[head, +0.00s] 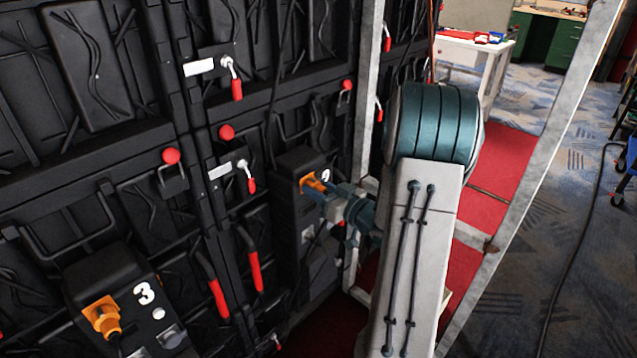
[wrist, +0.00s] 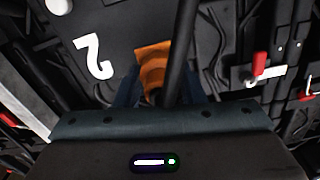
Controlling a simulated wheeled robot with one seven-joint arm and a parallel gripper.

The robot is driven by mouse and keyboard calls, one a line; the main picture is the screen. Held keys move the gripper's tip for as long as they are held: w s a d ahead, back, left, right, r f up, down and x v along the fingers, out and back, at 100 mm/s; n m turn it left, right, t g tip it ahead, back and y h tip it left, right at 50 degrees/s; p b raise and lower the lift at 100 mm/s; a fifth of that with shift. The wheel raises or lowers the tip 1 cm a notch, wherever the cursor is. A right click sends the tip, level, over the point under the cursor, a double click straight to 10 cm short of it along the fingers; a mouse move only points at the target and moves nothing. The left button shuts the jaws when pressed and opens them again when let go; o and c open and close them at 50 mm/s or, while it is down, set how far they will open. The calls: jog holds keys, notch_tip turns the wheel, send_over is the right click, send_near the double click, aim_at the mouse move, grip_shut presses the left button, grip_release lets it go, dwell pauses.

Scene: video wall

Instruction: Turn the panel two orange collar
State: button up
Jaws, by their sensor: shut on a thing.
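The orange collar (wrist: 153,68) of the panel marked 2 is in the upper middle of the wrist view, close in front of my gripper (wrist: 160,98). The gripper's dark blue fingers stand on either side of it and are shut on it. A dark cable runs up past its right side. In the head view the same collar (head: 314,182) shows partly at the left of my gripper (head: 325,196), on a black box on the wall. The far side of the collar is hidden.
A second box, marked 3, has its own orange collar (head: 102,316) at the lower left. Red-handled latches (head: 235,85) and black handles stick out from the black panels. Metal frame posts (head: 367,90) stand close beside my arm.

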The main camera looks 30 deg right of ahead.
jog(key=shift+m+p, duration=0.35)
jog(key=shift+m, duration=0.25)
jog(key=o, duration=1)
jog(key=v, duration=1.3)
jog(key=shift+s+p, duration=0.35)
jog(key=shift+s, duration=0.05)
jog(key=shift+d, duration=0.1)
